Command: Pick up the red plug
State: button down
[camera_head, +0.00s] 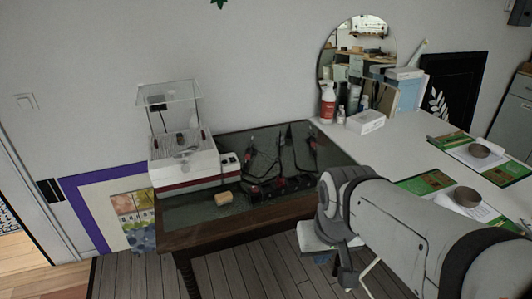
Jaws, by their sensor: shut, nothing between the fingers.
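A dark glass-topped table (190,215) with a wooden edge stands in the middle. Dark tools or cables lie on its right half. A small red piece (281,184) shows among them near the front edge; it may be the red plug, but it is too small to tell. Other dark items with red touches lie farther back. My arm comes in from the lower right and bends in front of the table's right side. I cannot make out my gripper.
A white and red machine (185,165) with a clear raised lid stands on the table's left. A tan block (223,198) lies in front of it. A white table (400,150) to the right holds a red-and-white bottle (328,104), a white box (365,122), books and green mats.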

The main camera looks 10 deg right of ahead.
aim_at(280, 182)
jog(key=z, duration=0.05)
jog(key=i, duration=1)
jog(key=z, duration=1.3)
jog(key=k, duration=1.2)
jog(key=u, duration=0.75)
jog(key=i, duration=1)
